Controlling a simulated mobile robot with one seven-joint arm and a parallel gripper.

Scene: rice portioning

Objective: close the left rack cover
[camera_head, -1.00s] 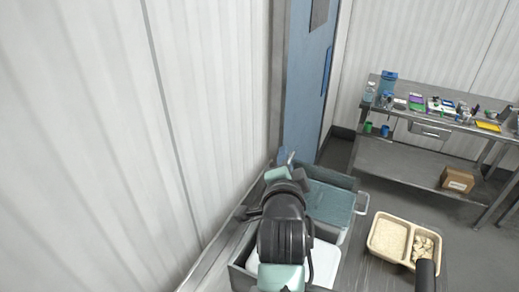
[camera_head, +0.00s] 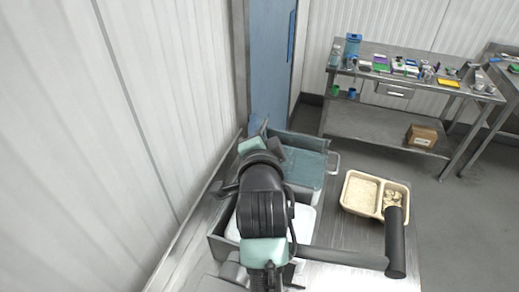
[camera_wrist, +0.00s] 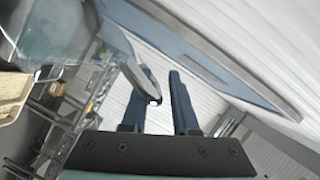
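The rack (camera_head: 222,246) is a grey metal frame along the wall in the head view. A translucent teal cover (camera_head: 307,168) lies over its far part. A white surface (camera_head: 300,222) shows in its near part, partly hidden by my arm. The left cover cannot be told apart surely. In the wrist view, a curved metal handle (camera_wrist: 141,72) with a dark end lies close by the left finger. My gripper (camera_wrist: 160,88) has its two dark blue fingers apart, with no object clearly between them; contact with the handle cannot be told. My arm hides its fingers in the head view.
A beige two-compartment tray (camera_head: 346,207) with rice and pale pieces stands on the metal counter (camera_head: 350,236) to the right. The corrugated wall (camera_head: 150,120) is close on the left. A steel table (camera_head: 365,122) with small items stands behind, a cardboard box (camera_head: 421,136) on its lower shelf.

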